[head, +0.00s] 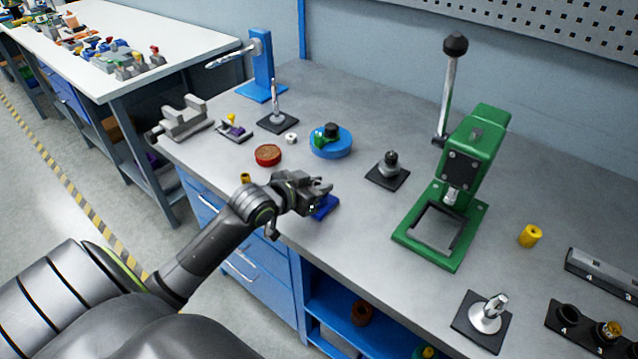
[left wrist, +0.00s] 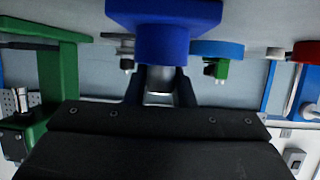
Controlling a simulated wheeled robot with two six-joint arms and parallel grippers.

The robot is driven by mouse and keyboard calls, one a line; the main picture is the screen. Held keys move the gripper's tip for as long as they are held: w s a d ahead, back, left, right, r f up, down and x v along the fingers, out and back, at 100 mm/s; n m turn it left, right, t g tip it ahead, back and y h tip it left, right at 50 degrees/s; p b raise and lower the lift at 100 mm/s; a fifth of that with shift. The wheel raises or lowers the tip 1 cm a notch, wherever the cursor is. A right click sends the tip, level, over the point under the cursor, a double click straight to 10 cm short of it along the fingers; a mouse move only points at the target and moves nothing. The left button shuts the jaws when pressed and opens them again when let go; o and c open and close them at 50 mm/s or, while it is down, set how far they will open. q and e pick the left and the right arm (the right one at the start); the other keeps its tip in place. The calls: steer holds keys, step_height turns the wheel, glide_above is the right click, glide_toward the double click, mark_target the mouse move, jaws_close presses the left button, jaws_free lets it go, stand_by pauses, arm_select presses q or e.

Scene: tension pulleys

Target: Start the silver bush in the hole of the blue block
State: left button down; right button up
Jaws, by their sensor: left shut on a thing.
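The blue block (head: 328,208) sits on the grey bench near its front edge, partly hidden behind my left gripper (head: 318,192) in the head view. In the left wrist view the blue block (left wrist: 165,15) has a round boss (left wrist: 162,45) facing the gripper. My left gripper (left wrist: 160,92) is shut on the silver bush (left wrist: 159,84), which shows between the fingers right at the boss. I cannot tell whether the bush's end is inside the hole. My right gripper is not in view.
A green arbor press (head: 468,165) stands to the right. A blue disc (head: 331,147) with a green part, a red disc (head: 268,155) and a dark-based post (head: 388,170) stand behind the gripper. A yellow bush (head: 530,236) is at right. Bench space between block and press is clear.

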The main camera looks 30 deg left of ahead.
arm_select(q)
steer(key=shift+w+d+f, duration=0.1)
stand_by(0.3)
steer(key=shift+f, duration=0.15)
stand_by(0.4)
steer(key=shift+r+p, duration=0.3)
steer(key=shift+p, duration=0.1)
steer(key=shift+r+p, duration=0.2)
steer(key=shift+p, duration=0.15)
steer(key=shift+f, duration=0.2)
stand_by(0.5)
steer(key=shift+f+b, duration=0.3)
